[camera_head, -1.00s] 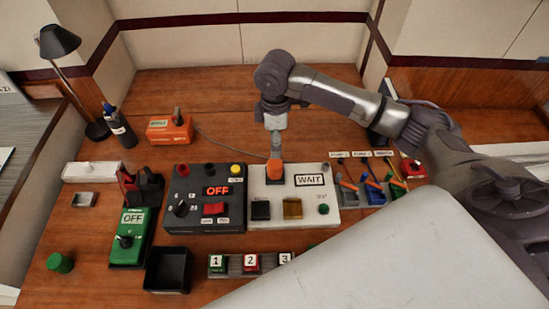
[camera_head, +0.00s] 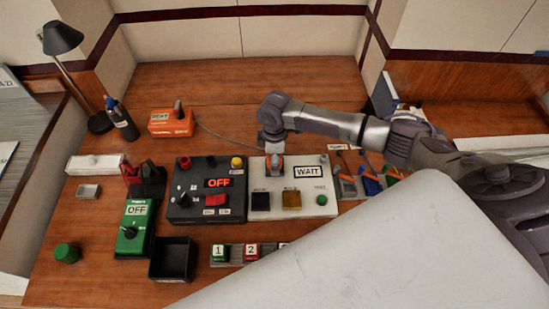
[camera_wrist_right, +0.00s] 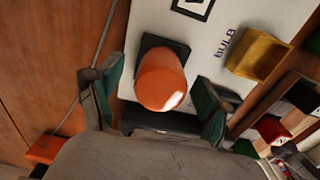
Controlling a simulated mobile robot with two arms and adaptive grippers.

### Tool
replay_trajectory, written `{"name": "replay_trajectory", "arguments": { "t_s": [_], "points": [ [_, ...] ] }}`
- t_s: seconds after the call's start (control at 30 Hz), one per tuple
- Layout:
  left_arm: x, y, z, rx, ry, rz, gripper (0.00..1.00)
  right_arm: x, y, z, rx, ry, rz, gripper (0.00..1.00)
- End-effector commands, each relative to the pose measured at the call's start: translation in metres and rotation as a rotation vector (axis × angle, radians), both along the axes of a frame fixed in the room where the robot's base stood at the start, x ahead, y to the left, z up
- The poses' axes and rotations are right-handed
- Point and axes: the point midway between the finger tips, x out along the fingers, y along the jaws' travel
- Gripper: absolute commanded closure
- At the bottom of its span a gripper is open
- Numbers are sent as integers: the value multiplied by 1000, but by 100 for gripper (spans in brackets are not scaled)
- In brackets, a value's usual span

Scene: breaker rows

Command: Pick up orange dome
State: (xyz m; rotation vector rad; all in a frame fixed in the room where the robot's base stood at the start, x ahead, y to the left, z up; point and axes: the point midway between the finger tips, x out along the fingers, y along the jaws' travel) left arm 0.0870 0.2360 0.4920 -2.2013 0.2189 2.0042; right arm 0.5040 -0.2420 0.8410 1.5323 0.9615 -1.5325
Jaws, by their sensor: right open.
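The orange dome (camera_wrist_right: 161,82) sits on a dark square base on the white WAIT panel (camera_head: 308,199). In the right wrist view my right gripper (camera_wrist_right: 160,95) is open, with one green-padded finger on each side of the dome. My left gripper is not in view.
The dark OFF panel (camera_head: 207,190) stands close to the left. An orange box (camera_head: 171,122) with a cable lies behind.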

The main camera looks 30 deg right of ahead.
Motion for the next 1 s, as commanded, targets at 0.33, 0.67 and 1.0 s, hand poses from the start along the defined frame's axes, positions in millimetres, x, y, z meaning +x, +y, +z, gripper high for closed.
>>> {"name": "replay_trajectory", "arguments": {
  "t_s": [0.33,0.67,1.0],
  "points": [
    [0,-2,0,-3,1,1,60,0,0,0,0,0,0,56],
    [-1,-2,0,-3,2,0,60,0,0,1,0,0,0,74],
    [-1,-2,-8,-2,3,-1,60,1,0,45,0,-4,2,74]
  ]
}}
